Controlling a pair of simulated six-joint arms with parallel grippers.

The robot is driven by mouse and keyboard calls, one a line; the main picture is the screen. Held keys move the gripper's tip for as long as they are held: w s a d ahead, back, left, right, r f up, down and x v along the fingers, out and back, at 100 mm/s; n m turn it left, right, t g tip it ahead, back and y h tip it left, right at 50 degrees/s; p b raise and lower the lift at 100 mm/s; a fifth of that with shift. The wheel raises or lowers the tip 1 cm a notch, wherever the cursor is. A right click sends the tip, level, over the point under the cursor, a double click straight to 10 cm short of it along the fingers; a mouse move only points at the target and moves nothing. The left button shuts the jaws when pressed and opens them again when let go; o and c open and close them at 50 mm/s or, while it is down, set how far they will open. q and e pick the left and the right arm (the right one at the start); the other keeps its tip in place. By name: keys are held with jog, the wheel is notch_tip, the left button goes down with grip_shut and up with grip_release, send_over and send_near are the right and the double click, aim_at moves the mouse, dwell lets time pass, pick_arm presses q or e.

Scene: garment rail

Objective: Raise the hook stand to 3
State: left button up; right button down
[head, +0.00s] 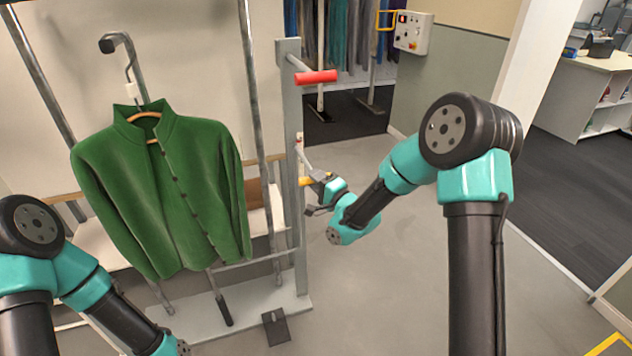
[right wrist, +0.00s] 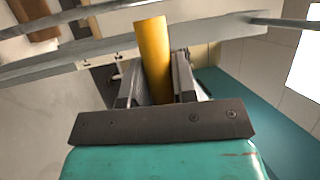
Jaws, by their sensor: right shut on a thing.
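The hook stand has a grey upright post (head: 290,150) and a hook (head: 112,42) at upper left. A green jacket (head: 165,190) hangs from the hook on a hanger. A red handle (head: 316,77) sticks out near the top of the post. Lower on the post is a yellow handle (head: 303,182), which also shows in the right wrist view (right wrist: 152,45). My right gripper (head: 313,184) is shut on the yellow handle, between its two fingers in the wrist view. Scale numbers are too small to read. My left arm is at lower left, its gripper out of frame.
The stand's base plate (head: 215,320) lies on the grey floor, with a black pedal (head: 276,327) at its front. A control box (head: 412,32) is on the wall behind. A white counter (head: 585,95) stands far right. The floor right of the stand is clear.

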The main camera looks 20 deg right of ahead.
jog(key=c, duration=1.2)
grip_release()
jog(key=shift+r, duration=0.5)
jog(key=shift+o, duration=1.4)
jog(key=shift+f, duration=0.2)
jog(key=v, duration=1.7)
jog(key=shift+f, duration=0.15)
jog(key=shift+s, duration=0.1)
jog(key=s+a+f+n+g+h, duration=0.1)
jog(key=s+f+n+g+h, duration=0.2)
jog(key=f, duration=0.6)
jog(key=s+a+f+n+g, duration=0.15)
jog(key=f+g, duration=0.25)
jog(key=f, duration=0.4)
jog(key=s+f+n+g+h, duration=0.2)
jog(key=s+f+g, duration=0.2)
jog(key=f, duration=0.5)
jog(key=s+a+f+n+g, duration=0.2)
jog(key=s+f+g, duration=0.4)
jog(key=s, duration=0.3)
jog(key=shift+s+a+n, duration=0.15)
jog(key=shift+a+n, duration=0.15)
jog(key=shift+n, duration=0.45)
